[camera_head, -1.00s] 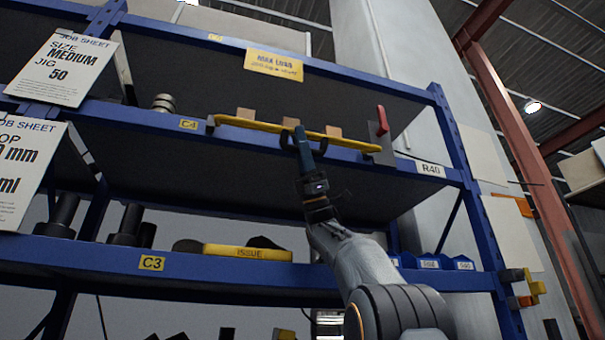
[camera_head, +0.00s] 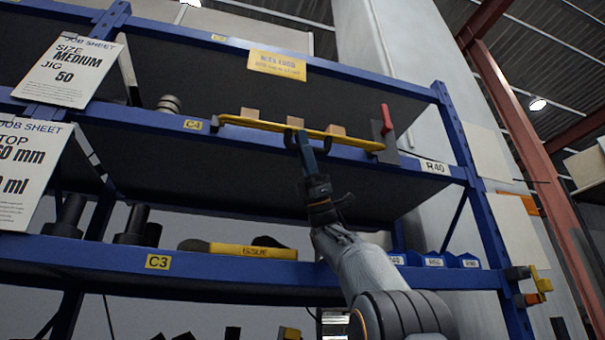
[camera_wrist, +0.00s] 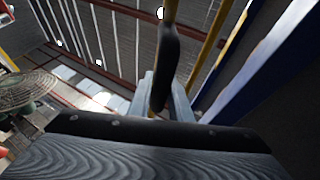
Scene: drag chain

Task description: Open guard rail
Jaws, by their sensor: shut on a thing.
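The yellow guard rail (camera_head: 262,124) runs along the front of the upper shelf, by the C4 label. A black handle hangs below its middle; it also shows in the wrist view (camera_wrist: 166,60). My gripper (camera_head: 302,140) reaches up from below and is shut on this handle. In the wrist view the handle stands between the two pale fingers of my gripper (camera_wrist: 162,95). A red lever (camera_head: 387,118) stands upright on a dark plate (camera_head: 383,139) at the rail's right end. The exact contact between rail and plate is too small to tell.
Several cardboard-coloured boxes (camera_head: 250,114) sit behind the rail. The blue upper shelf beam (camera_head: 235,137) lies close behind my gripper. Job sheets (camera_head: 68,70) hang at left.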

